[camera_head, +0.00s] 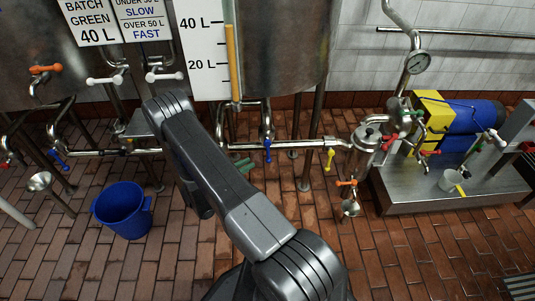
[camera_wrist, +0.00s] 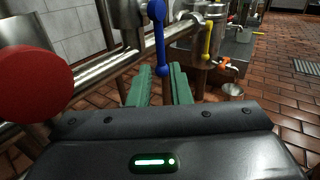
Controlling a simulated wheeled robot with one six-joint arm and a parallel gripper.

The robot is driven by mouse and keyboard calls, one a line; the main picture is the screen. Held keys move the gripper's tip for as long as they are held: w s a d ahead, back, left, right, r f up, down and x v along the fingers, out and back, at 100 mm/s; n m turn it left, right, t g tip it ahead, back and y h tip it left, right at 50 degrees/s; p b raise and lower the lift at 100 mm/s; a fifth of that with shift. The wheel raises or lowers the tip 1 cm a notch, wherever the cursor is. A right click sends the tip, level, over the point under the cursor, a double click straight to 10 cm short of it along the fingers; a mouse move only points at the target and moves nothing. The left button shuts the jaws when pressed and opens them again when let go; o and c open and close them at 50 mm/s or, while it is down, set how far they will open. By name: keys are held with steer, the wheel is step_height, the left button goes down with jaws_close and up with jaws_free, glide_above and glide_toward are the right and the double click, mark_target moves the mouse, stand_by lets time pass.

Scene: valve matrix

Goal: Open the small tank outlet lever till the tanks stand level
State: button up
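A blue lever (camera_head: 267,150) hangs down from the horizontal pipe below the right tank (camera_head: 285,45); it also shows in the wrist view (camera_wrist: 159,40). No label marks it as the small tank outlet. My gripper (camera_head: 245,165) has green fingers and sits just left of this lever in the head view. In the wrist view my gripper (camera_wrist: 161,72) is open, and the lever's lower end shows between the fingertips; whether it is actually between them in depth I cannot tell. The gauge (camera_head: 233,62) on the right tank has an orange column up to just under 40 L.
A second blue lever (camera_head: 58,158) is at the far left. A yellow lever (camera_head: 329,160) hangs right of the near one. A red disc (camera_wrist: 35,84) is close at left in the wrist view. A blue bucket (camera_head: 122,210) stands on the floor, which is clear in front.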

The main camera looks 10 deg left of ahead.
mark_target(268, 158)
steer(key=b+x, duration=0.1)
steer(key=x, duration=0.9)
steer(key=shift+w+d+b, duration=0.1)
steer(key=shift+d+b, duration=0.05)
steer(key=shift+b, duration=0.2)
jaws_close()
